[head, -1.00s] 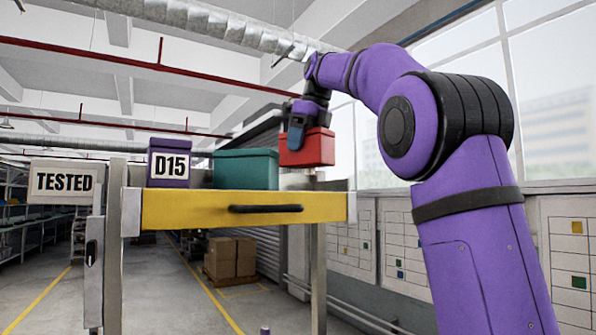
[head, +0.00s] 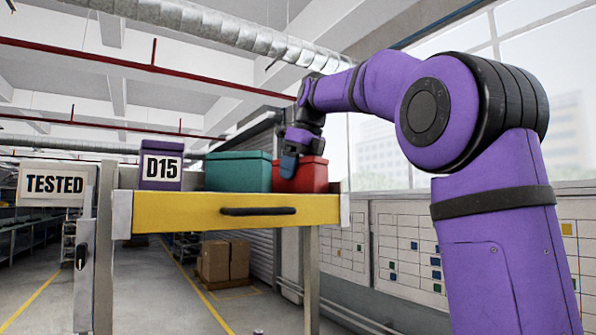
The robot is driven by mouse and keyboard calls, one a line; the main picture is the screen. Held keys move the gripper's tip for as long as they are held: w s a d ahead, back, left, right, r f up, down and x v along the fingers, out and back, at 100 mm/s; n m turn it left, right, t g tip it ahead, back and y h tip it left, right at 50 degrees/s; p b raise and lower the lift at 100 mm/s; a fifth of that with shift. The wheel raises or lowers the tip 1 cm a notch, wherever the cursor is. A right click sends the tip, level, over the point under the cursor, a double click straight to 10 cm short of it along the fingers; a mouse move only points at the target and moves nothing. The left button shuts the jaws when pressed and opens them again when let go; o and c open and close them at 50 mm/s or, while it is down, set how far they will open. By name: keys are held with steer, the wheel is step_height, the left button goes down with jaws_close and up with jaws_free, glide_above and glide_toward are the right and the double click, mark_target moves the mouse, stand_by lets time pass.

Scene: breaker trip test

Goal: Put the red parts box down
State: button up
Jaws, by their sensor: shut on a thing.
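The red parts box (head: 312,176) is at the right end of the bench with the yellow drawer front (head: 180,213). It sits level with the other boxes there, and its bottom edge is at the bench's top edge. I cannot tell whether it fully rests on the top. My gripper (head: 289,166) is shut on the red box at its upper left side, coming down from above. The teal box (head: 237,171) stands just left of it, with little or no gap showing.
A TESTED sign (head: 54,184) is at the far left. Cardboard boxes (head: 224,260) sit on the floor behind the bench. Wall charts (head: 410,255) hang at the right.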

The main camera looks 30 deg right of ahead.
steer(key=o, duration=1.1)
steer(key=v, duration=1.2)
steer(key=shift+d+r, duration=0.1)
